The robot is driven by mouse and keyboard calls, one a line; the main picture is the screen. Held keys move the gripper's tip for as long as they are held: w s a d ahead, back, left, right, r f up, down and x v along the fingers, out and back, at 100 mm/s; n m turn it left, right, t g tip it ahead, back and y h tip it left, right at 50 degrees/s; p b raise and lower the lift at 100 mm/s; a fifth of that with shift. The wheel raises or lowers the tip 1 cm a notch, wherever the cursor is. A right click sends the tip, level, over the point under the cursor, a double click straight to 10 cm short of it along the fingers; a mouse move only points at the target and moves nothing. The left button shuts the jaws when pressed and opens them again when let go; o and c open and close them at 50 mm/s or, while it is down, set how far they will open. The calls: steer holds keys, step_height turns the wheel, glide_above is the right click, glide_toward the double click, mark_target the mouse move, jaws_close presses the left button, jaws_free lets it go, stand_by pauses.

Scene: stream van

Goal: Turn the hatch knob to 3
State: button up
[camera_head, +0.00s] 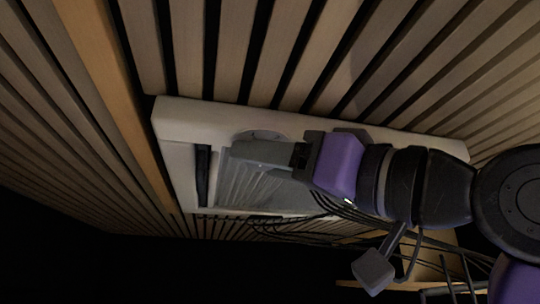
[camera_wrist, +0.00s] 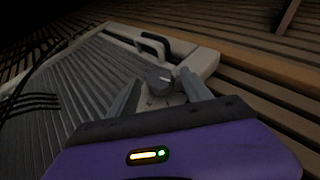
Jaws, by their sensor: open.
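The hatch knob (camera_wrist: 159,80) is a small grey round knob on a pale dial plate, seen in the wrist view between my two fingertips. My gripper (camera_head: 240,151) is open, with one finger on each side of the knob; I cannot tell whether either finger touches it. Dial marks are faint and too small to read, so the knob's setting is unclear. In the head view, the fingers hide the knob, and only the edge of a round plate (camera_head: 263,134) shows behind them. The hatch (camera_head: 180,118) is a white-framed panel with a grey ribbed middle.
A dark bar handle (camera_head: 203,176) sits on the hatch near the knob; it also shows in the wrist view (camera_wrist: 154,45). Wooden slats (camera_head: 290,50) surround the hatch. Loose black cables (camera_head: 290,228) hang along its lower edge. A wooden beam (camera_head: 115,90) runs at left.

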jaws_close()
